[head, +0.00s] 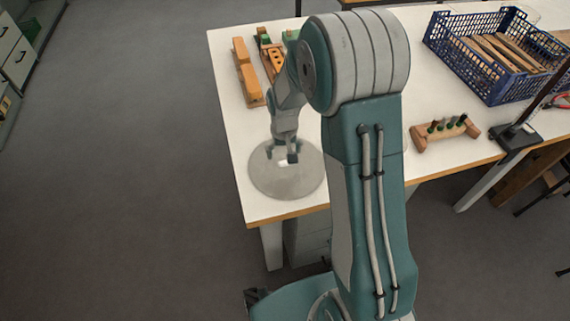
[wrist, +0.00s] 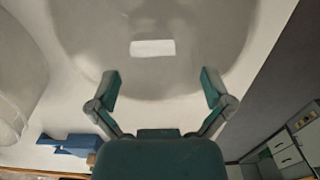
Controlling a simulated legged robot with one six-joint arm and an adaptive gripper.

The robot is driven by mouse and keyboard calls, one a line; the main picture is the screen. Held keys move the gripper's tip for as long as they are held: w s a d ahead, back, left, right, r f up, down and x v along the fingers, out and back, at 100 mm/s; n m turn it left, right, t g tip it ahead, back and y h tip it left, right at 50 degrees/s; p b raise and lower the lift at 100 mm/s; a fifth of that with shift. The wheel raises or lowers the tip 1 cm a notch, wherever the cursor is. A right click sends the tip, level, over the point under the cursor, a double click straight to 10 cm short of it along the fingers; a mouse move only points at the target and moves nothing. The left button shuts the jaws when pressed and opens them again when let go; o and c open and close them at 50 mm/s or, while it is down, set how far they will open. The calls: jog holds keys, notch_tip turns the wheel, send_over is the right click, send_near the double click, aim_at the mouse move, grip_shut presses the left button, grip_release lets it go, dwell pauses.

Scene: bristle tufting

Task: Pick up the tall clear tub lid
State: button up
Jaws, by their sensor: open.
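A round, translucent grey lid (head: 287,182) is at the table's near left corner. It fills the upper part of the wrist view (wrist: 150,75), with a white label (wrist: 152,48) on it. I cannot tell whether it lies on the table or on a tub. My gripper (head: 282,155) points down over the lid in the head view. Its two fingers are spread and empty in the wrist view (wrist: 160,82), either side of the lid's near edge. The gap between fingertips and lid is unclear.
A pale see-through cylinder (wrist: 20,80) stands left in the wrist view. Wooden blocks (head: 247,72) lie at the table's left back. A blue crate (head: 490,75) of wooden pieces and a wooden holder (head: 443,132) are to the right. The white table's edge is close to the lid.

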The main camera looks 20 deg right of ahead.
aim_at(285, 161)
jog(key=f, duration=0.3)
jog(key=shift+w+d+f, duration=0.1)
jog(key=shift+d+f, duration=0.2)
jog(key=shift+f, duration=0.1)
jog(key=shift+d+f, duration=0.1)
jog(key=shift+d, duration=0.25)
jog(key=shift+a, duration=0.25)
jog(key=c, duration=0.8)
jog(key=shift+a, duration=0.2)
jog(key=shift+c, duration=0.3)
jog(key=shift+d, duration=0.15)
